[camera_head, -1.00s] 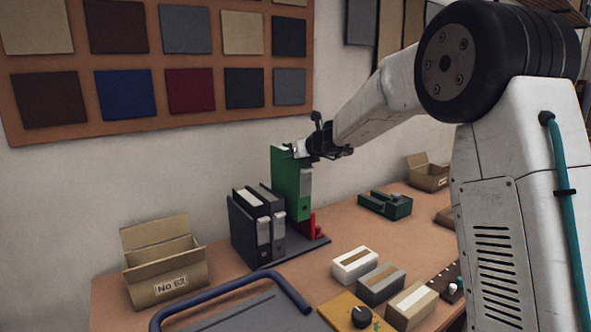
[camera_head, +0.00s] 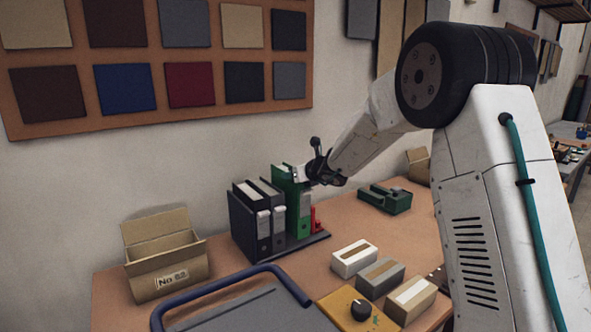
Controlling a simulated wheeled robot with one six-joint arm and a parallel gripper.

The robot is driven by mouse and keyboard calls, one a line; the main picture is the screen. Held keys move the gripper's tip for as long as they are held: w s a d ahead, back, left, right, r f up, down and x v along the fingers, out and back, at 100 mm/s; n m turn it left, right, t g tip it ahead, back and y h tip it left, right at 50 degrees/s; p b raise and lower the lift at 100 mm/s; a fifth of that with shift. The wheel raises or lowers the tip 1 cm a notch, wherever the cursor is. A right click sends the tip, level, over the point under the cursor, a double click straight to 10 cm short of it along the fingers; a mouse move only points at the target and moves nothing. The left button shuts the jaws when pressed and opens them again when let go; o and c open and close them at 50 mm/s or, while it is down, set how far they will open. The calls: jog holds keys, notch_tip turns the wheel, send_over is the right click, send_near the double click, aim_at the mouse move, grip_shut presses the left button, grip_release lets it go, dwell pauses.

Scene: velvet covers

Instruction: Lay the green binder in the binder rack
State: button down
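The green binder (camera_head: 294,203) stands upright in the binder rack (camera_head: 318,240), to the right of the dark binders. Its top is only a little higher than theirs. My gripper (camera_head: 301,174) is at the upper right edge of the green binder and appears shut on it. The fingertips are small and partly hidden at this distance. The rack has a dark base and a tall left side. The binder's lower edge seems to be at the base, but I cannot tell whether it touches.
Dark binders (camera_head: 264,227) fill the rack's left part. A red piece (camera_head: 316,221) stands right of the green binder. An open cardboard box (camera_head: 167,270) is at left, a green tape dispenser (camera_head: 385,200) at right. Several small boxes (camera_head: 354,259) and a blue-railed tray (camera_head: 235,312) are in front.

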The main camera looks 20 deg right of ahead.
aim_at(309, 191)
jog(key=shift+f, duration=2.15)
jog(key=c, duration=0.6)
grip_release()
jog(key=shift+f, duration=0.1)
jog(key=shift+v, duration=3.9)
